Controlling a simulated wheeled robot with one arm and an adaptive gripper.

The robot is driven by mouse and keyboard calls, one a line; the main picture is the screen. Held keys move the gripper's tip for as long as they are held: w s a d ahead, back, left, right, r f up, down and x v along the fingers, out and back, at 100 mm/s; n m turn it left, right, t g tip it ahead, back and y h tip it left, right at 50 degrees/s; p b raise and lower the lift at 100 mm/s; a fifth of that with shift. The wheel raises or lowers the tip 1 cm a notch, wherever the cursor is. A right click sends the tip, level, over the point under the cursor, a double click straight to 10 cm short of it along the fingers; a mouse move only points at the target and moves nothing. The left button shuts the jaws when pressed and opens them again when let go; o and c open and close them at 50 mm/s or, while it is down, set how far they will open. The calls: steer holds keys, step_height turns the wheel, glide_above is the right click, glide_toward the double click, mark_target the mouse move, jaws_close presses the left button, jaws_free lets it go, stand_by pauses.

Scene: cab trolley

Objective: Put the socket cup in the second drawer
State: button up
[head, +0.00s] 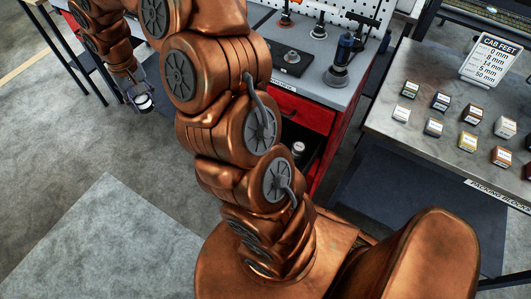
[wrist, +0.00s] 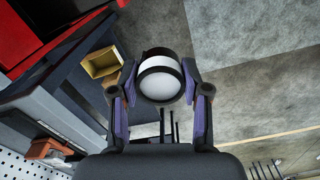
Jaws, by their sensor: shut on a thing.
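My gripper (head: 141,98) is at the upper left of the head view, out over the floor to the left of the red trolley. It is shut on the socket cup (wrist: 160,82), a round piece with a white face and black rim. In the wrist view the cup sits between the two purple-padded fingers. The cup shows small in the head view (head: 144,102). The red trolley (head: 305,112) has a red drawer front under its grey top. My arm covers much of its left side, and I cannot tell which drawer is the second.
On the trolley top (head: 338,92) stand dark tools by a pegboard. A small white-topped piece (head: 298,148) shows in a dark opening below. A grey table (head: 415,129) at right holds several small blocks and a CAB FEET sign (head: 492,60). A yellowish box (wrist: 102,62) shows in the wrist view.

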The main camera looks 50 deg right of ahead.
steer(key=s+d+f+m+b, duration=0.3)
steer(key=s+d+f+b, duration=0.25)
steer(key=d+b, duration=0.4)
steer(key=s+d+f+m+b, duration=0.3)
steer(key=s+d+f+b, duration=0.2)
steer(key=d+f+b, duration=0.4)
steer(key=s+d+f+m+b, duration=0.45)
steer(key=d+b, duration=0.25)
steer(key=b, duration=0.4)
steer(key=shift+n, duration=0.45)
steer(key=f, duration=0.5)
steer(key=f+b, duration=0.1)
steer(key=f, duration=1)
steer(key=shift+s+d+f+b, duration=0.15)
steer(key=shift+s+d+b, duration=0.05)
steer(key=shift+s+b, duration=0.2)
steer(key=shift+f, duration=0.2)
steer(key=o, duration=1.3)
steer(key=shift+o, duration=0.2)
steer(key=shift+r, duration=0.15)
